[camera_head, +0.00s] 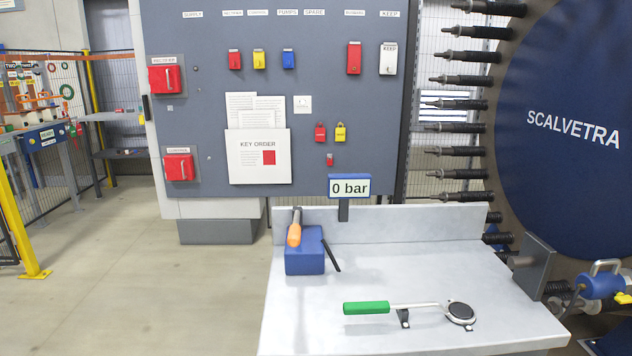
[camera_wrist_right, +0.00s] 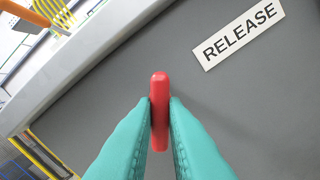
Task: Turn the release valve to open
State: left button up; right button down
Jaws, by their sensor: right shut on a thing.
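In the right wrist view, the two teal fingers of my right gripper (camera_wrist_right: 160,118) are shut on a slim red handle (camera_wrist_right: 160,88). The handle stands between the fingertips with its rounded top showing above them. A white label reading RELEASE (camera_wrist_right: 238,33) is on the grey panel (camera_wrist_right: 110,75) to the upper right of the handle. What the handle is mounted on is hidden behind the fingers. Neither gripper shows in the head view, and I cannot make out the red handle there.
A lockout board (camera_head: 215,120) stands behind. Floor at left is clear.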

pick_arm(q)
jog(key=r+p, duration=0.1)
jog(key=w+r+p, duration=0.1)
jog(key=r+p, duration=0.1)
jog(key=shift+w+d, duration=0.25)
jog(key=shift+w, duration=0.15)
pick_arm(e)
jog(key=n, duration=0.4)
jog(key=shift+a+f+n, duration=0.1)
jog(key=shift+a+n, duration=0.05)
jog(key=shift+n, duration=0.15)
jog(key=shift+n+p, duration=0.7)
jog(key=shift+n, duration=0.4)
jog(key=c, duration=1.9)
grip_release()
jog(key=o, duration=0.6)
jog(key=shift+w+a, duration=0.1)
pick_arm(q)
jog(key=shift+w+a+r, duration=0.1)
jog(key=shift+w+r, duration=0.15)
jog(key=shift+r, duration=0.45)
